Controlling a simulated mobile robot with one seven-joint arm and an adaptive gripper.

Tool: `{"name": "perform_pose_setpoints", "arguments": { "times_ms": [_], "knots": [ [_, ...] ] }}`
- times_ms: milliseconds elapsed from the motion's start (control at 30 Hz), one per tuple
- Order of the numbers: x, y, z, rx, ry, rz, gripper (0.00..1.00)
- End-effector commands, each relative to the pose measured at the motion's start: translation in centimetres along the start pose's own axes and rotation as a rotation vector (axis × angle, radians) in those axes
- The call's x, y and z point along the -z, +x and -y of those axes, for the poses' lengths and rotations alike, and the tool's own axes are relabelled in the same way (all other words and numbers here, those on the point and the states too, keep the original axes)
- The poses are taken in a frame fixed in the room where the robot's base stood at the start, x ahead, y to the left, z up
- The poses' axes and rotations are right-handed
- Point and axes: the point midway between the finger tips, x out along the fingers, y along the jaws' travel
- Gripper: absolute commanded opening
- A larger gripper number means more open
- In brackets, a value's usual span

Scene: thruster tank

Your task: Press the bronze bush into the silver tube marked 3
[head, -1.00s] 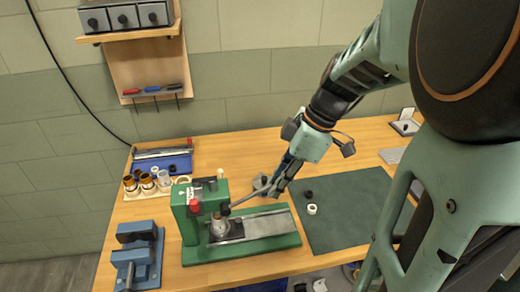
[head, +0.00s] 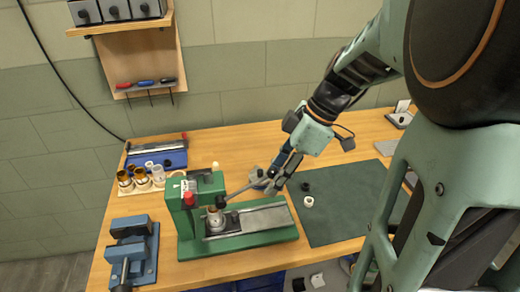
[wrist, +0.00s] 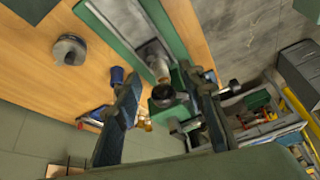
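The green press (head: 195,215) stands on the bench with its lever (head: 242,187) reaching up and right. A silver tube (head: 215,220) stands upright under the ram, with a brownish bronze bush (head: 212,209) at its top. The tube's mark is too small to read. The tube and bush also show in the wrist view (wrist: 160,69). My gripper (head: 270,178) is at the lever's outer end. In the wrist view its fingers (wrist: 163,90) are spread, with a black round part between them in the picture; contact with the lever cannot be told.
Behind the press are a holder with brown and clear cylinders (head: 141,178) and a blue tray (head: 157,158). A blue vise (head: 133,255) stands front left. A grey round part (wrist: 68,50) sits near my gripper. The green mat (head: 340,205) holds black and white rings and is mostly clear.

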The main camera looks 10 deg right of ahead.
Motion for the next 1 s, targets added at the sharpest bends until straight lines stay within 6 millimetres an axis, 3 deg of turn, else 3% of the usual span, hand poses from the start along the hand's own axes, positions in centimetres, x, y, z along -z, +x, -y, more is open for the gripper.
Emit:
{"name": "perform_pose_setpoints", "arguments": {
  "times_ms": [267,700,1000],
  "knots": [
    [0.0,-1.0,-0.1,-0.003,-0.001,0.0,0.37],
    [0.0,-9.6,-0.1,-0.004,-0.001,0.001,0.37],
    [0.0,-12.0,0.0,-0.001,0.0,0.0,0.37]
  ]
}}
